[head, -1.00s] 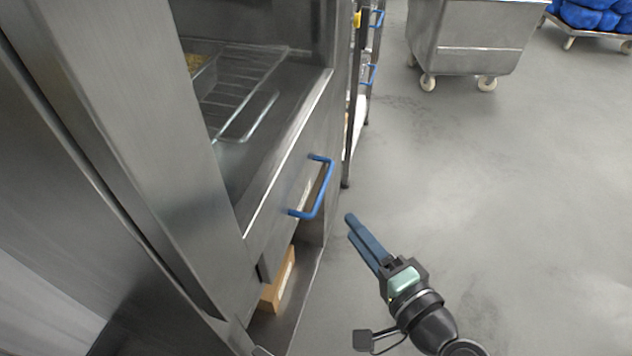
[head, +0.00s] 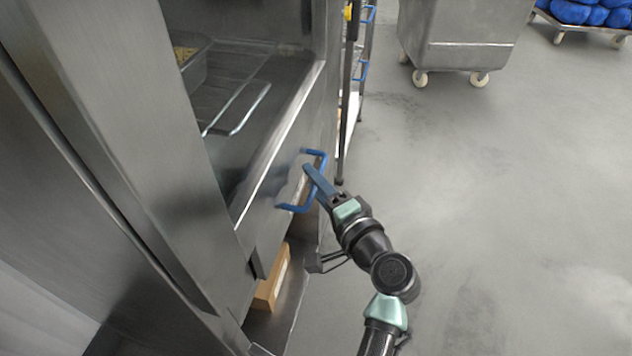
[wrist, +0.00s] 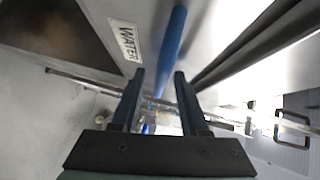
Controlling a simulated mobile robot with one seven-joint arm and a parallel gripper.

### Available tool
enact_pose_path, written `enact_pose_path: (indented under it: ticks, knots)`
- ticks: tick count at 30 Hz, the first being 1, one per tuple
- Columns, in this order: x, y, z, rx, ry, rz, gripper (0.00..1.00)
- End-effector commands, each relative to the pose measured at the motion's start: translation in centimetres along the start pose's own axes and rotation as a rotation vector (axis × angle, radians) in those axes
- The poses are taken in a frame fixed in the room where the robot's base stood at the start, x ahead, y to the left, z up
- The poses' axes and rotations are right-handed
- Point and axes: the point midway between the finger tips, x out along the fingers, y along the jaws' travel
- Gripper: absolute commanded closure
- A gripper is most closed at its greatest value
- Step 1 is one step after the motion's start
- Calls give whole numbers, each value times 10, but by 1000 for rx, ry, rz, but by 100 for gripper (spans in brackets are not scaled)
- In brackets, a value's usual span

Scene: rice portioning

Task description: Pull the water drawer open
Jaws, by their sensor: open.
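The water drawer (head: 268,225) is a steel front below the open cabinet bay, and it looks shut. Its blue bar handle (head: 322,158) sticks out from the front. In the wrist view the drawer front carries a WATER label (wrist: 125,40), and the blue handle (wrist: 170,45) runs up the picture between the finger lines. My gripper (head: 308,170) is at the handle, its blue fingers pointing to the drawer front. In the wrist view my gripper (wrist: 160,75) is open, with the handle in line with the gap. I cannot tell whether a finger touches the handle.
A cardboard box (head: 270,280) lies under the drawer. A wire rack (head: 235,105) and a tray of grain (head: 190,65) are inside the cabinet. A rack with blue handles (head: 362,70) stands beyond. A wheeled steel bin (head: 460,45) is farther off. The floor at right is clear.

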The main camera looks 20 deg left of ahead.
Motion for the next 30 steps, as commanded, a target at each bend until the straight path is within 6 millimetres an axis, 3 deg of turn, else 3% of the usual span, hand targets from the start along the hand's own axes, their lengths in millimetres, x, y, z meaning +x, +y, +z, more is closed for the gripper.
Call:
enact_pose_path:
  ticks: [2,9,30]
  knots:
    - [0,0,0,0,0,0,55]
    - [0,0,0,0,0,0,99]
    - [-1,0,0,0,0,0,100]
